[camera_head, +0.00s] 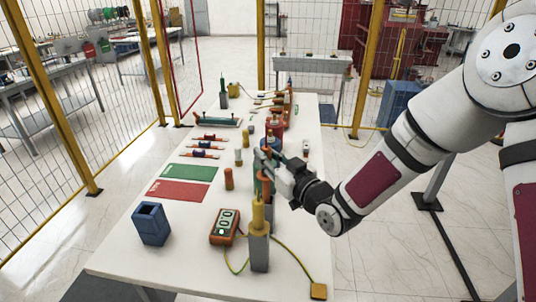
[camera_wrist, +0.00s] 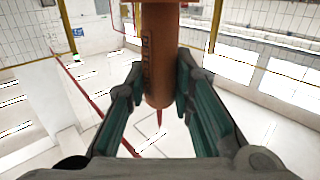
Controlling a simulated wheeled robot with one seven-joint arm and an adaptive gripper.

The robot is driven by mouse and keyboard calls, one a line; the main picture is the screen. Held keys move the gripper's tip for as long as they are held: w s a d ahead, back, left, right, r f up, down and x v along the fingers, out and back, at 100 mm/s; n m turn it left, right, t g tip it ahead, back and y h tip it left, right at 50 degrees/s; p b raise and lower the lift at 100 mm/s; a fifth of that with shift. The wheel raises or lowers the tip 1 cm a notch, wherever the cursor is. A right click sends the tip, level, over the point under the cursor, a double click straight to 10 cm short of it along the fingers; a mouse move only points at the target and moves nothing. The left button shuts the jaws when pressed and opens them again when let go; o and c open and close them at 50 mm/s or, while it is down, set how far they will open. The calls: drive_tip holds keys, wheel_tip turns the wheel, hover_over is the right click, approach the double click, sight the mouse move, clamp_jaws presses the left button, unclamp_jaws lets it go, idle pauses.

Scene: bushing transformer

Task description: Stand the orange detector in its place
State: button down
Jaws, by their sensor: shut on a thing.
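The orange detector (camera_wrist: 160,45) is a long orange cylinder with dark lettering and a thin red tip. It is between the green-padded fingers of my gripper (camera_wrist: 158,88), which is shut on it. In the head view my gripper (camera_head: 265,158) is over the middle of the table, and the orange detector (camera_head: 264,187) shows upright below it, partly hidden. I cannot tell how far its lower end is from the table. An open-topped blue box (camera_head: 150,226) stands near the table's front left and looks empty.
A grey block with a yellow rod (camera_head: 258,245) stands close in front of the gripper. An orange meter (camera_head: 225,227) with a cable lies beside it. Green (camera_head: 189,172) and red (camera_head: 178,193) mats lie left. Several small items stand behind.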

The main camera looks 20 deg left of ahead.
sight(269, 184)
drive_tip(key=shift+f+b, duration=1.25)
drive_tip(key=shift+f, duration=2.25)
drive_tip(key=shift+f+b, duration=0.3)
drive_tip(key=shift+f, duration=0.5)
drive_tip(key=c, duration=1.3)
unclamp_jaws()
drive_tip(key=shift+s+d, duration=0.1)
drive_tip(key=shift+d, duration=0.05)
